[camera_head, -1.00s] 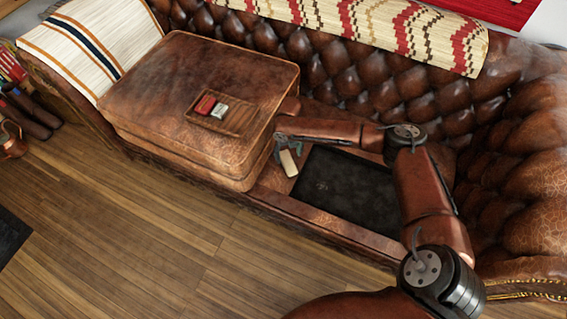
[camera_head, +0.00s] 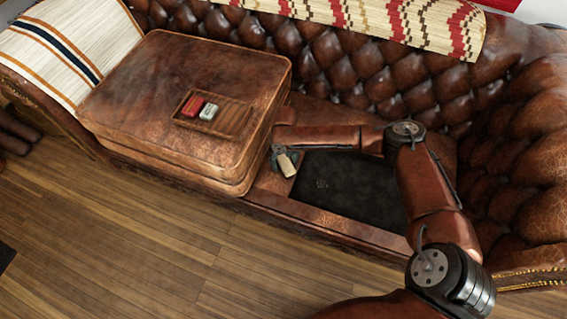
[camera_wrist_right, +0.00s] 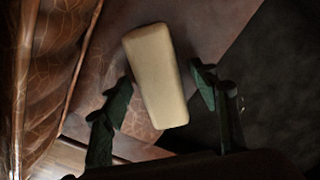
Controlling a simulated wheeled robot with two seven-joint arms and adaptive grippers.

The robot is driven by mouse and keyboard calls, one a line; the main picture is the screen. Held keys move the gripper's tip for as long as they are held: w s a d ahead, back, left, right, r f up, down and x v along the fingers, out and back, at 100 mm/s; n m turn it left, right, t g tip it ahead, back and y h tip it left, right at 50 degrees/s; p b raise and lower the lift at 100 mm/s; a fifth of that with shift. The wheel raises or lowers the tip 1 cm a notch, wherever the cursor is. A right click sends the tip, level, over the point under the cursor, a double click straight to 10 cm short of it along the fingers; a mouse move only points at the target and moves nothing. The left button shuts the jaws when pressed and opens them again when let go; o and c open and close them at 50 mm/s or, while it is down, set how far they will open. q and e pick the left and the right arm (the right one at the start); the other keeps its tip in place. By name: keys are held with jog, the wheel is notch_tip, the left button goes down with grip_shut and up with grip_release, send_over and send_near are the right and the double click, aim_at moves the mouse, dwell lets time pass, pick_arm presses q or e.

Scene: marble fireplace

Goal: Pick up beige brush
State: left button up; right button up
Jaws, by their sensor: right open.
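The beige brush (camera_head: 286,165) lies on the brown leather sofa seat, between the stacked cushions and a black mat. My right gripper (camera_head: 283,153) is right over its far end, and its arm reaches in from the right. In the right wrist view the beige brush (camera_wrist_right: 155,75) is a rounded block lying slightly tilted between the two open green fingers of my right gripper (camera_wrist_right: 163,92). The left finger is close to the brush's side; I cannot tell whether it touches. A gap shows on the right side. My left gripper is not in view.
The thick leather cushions (camera_head: 175,100) rise close on the left, with a wooden tray (camera_head: 216,116) holding a red and a whitish item on top. The black mat (camera_head: 345,188) lies to the right. The tufted sofa back (camera_head: 350,70) stands behind.

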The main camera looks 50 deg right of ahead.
aim_at(284, 160)
jog(key=c, duration=1.4)
jog(key=shift+r, duration=0.15)
jog(key=shift+c, duration=0.2)
jog(key=shift+r, duration=0.2)
notch_tip(284, 160, up, 8)
jog(key=p, duration=0.4)
jog(key=shift+w, duration=0.15)
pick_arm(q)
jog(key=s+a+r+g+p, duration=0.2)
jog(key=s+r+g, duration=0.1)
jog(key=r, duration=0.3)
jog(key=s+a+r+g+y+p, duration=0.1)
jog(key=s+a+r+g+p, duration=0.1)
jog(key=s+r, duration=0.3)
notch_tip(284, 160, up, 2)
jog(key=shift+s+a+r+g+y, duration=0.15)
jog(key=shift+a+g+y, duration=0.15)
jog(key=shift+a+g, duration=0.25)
pick_arm(e)
notch_tip(284, 160, up, 9)
jog(key=shift+r, duration=0.2)
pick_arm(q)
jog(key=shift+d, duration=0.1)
